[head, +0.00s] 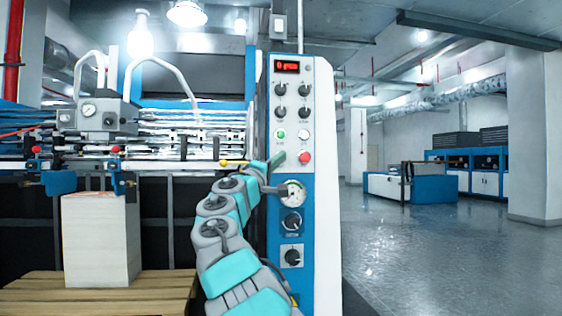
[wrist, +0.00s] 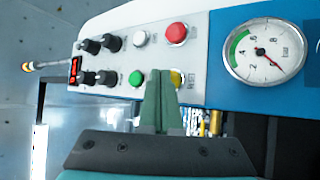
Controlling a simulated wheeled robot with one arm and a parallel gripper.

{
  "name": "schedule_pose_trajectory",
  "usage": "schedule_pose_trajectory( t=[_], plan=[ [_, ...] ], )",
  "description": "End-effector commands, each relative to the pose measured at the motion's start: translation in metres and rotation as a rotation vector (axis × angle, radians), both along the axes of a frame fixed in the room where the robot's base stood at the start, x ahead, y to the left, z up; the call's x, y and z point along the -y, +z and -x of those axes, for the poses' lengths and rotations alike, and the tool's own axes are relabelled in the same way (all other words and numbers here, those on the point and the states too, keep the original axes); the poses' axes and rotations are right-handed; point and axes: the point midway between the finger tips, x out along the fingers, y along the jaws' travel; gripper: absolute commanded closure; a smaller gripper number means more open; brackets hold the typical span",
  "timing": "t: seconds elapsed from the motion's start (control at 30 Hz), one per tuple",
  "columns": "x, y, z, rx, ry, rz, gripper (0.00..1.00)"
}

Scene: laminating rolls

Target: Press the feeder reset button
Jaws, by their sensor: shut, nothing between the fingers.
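The control panel (head: 291,110) carries knobs and several push buttons; I cannot read their labels, so I cannot tell which is the feeder reset. The green button (wrist: 136,78) and white button (wrist: 140,38) show clear in the wrist view. The red button (wrist: 176,32) is beside them. A yellow button (wrist: 177,78) is partly hidden behind my fingers. My gripper (wrist: 161,74) is shut and empty, its tips in front of the panel between the green and yellow buttons. In the head view my gripper (head: 278,159) is left of the red button (head: 304,157). Contact cannot be told.
A pressure gauge (head: 292,193) and more knobs (head: 292,223) sit lower on the panel. A paper stack (head: 95,240) stands on a wooden pallet (head: 120,285) at left, under the feeder head (head: 100,114). The floor (head: 440,255) at right is open.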

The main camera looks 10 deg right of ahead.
Motion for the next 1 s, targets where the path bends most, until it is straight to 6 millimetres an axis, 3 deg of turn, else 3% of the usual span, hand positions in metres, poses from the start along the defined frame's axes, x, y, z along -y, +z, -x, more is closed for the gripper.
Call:
schedule_pose_trajectory(
  t=[0.57, 1.0],
  plan=[
    [0.0, -0.002, 0.01, -0.001, 0.0, 0.001, 1.0],
    [0.0, -0.004, 0.048, -0.002, -0.001, 0.001, 1.0]
  ],
)
